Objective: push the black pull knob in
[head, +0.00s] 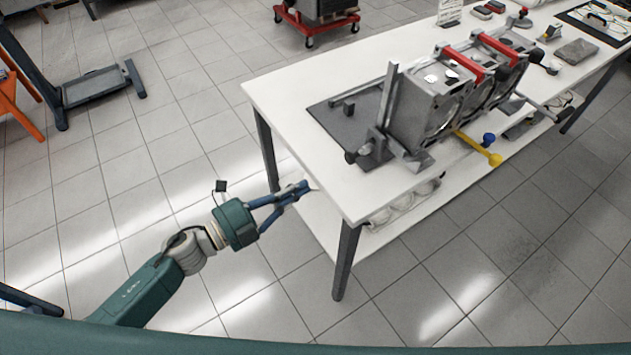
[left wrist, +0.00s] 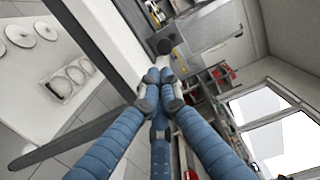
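A black round knob (head: 351,157) sticks out low at the near left end of the metal engine fixture (head: 420,112). How far the knob stands out cannot be told. My right gripper is not in view.
The white table (head: 300,95) has a dark mat (head: 325,116) under the fixture. A yellow knob (head: 495,160) and a blue knob (head: 488,139) stick out at its front. A lower shelf (head: 312,220) holds pale round parts.

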